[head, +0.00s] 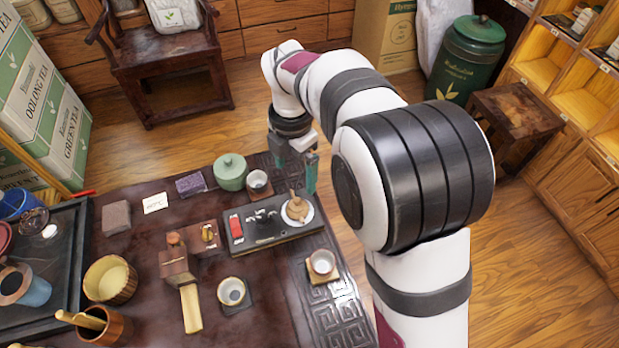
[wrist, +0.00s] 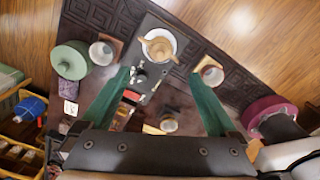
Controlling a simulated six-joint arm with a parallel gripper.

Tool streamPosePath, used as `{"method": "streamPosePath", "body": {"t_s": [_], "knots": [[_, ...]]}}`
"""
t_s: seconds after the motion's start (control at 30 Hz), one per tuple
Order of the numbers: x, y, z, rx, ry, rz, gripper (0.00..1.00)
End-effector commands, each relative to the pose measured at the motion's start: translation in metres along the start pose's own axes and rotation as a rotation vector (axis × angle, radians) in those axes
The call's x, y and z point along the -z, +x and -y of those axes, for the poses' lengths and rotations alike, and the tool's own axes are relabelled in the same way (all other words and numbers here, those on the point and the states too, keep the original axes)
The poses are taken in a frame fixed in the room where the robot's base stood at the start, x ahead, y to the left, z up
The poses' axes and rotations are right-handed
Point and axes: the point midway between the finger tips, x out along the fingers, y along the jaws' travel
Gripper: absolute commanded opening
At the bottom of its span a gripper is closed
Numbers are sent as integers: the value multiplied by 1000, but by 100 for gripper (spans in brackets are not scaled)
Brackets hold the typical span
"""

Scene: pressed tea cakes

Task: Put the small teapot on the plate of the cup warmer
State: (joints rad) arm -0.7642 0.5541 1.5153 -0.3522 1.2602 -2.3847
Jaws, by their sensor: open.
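The small tan teapot (head: 297,208) sits upright on the round white plate (head: 309,215) at the right end of the dark cup warmer (head: 288,233). The wrist view shows the teapot (wrist: 159,47) from above, with the plate's white rim (wrist: 176,42) around it. My gripper (head: 295,168) has green fingers, spread apart and empty, above the far edge of the table. In the wrist view, my gripper (wrist: 160,75) frames the warmer between its fingers. The teapot is apart from both fingers. The warmer has a red switch (head: 236,226) at its left end.
A cup on a coaster (head: 258,182) and a green lidded jar (head: 230,171) stand behind the warmer. Another cup (head: 321,263) stands in front of it at right.

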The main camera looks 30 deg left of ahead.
Motion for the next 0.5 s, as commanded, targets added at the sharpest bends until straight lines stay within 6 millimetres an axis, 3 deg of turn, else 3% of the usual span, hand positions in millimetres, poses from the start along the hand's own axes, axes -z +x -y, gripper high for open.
{"method": "streamPosePath", "body": {"t_s": [0.13, 0.2, 0.27, 0.33, 0.4, 0.5], "knots": [[-3, -6, 6, -1, 48, -2, 94], [-13, -22, 34, -6, 273, -11, 94], [-22, -42, 80, -10, 635, -29, 94], [-21, -64, 147, -6, 1183, -59, 94], [-4, -74, 209, 8, 1741, -95, 94], [33, -74, 272, 43, 2440, -148, 94]]}}
